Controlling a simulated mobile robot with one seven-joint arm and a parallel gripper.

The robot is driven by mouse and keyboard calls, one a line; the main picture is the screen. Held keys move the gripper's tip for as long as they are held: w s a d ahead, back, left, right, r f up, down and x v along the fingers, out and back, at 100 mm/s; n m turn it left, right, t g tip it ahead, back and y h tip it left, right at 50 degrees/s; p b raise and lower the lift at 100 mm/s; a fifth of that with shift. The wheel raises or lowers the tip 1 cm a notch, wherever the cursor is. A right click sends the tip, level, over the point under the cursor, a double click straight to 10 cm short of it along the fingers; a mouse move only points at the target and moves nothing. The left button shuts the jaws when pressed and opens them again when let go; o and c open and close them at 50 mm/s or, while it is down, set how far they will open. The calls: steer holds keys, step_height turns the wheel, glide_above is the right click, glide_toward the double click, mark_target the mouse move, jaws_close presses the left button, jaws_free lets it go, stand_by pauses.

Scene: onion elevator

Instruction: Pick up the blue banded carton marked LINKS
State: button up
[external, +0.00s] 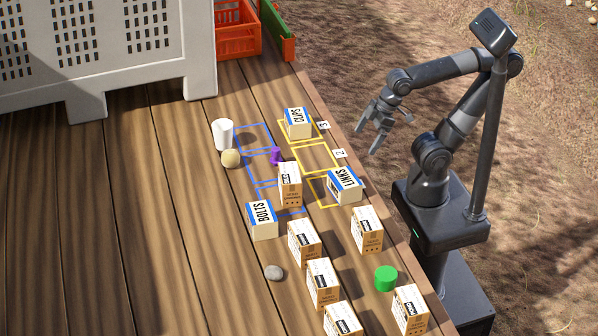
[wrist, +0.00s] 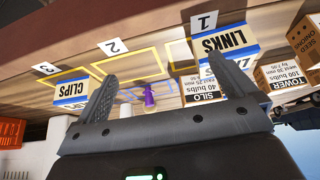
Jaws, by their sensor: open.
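The LINKS carton (external: 343,184) is cream with a blue band and black lettering. It stands in or beside the yellow outlined square nearest the front in the external view. In the wrist view the LINKS carton (wrist: 236,44) appears upside down at the upper right, partly covered by one finger. My gripper (external: 367,138) is open and empty, raised beyond the right edge of the deck and apart from the carton. In the wrist view my gripper (wrist: 162,66) has its fingers spread wide with nothing between them.
Several brown cartons (external: 367,231) fill the front. A purple piece (external: 276,156), white cup (external: 222,134) and green cylinder (external: 386,278) stand on the deck.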

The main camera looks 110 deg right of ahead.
steer(key=w+a+r+g, duration=0.2)
steer(key=w+a+g, duration=0.1)
steer(key=w+a, duration=0.25)
steer(key=n+g, duration=0.1)
steer(key=g, duration=0.2)
glide_above(345, 178)
steer(key=shift+d+r, duration=0.25)
steer(key=shift+d, duration=0.05)
steer(key=shift+a+f, duration=0.15)
steer(key=shift+f, duration=0.05)
step_height(345, 178, down, 10)
steer(key=shift+f, duration=0.25)
steer(key=c, duration=0.9)
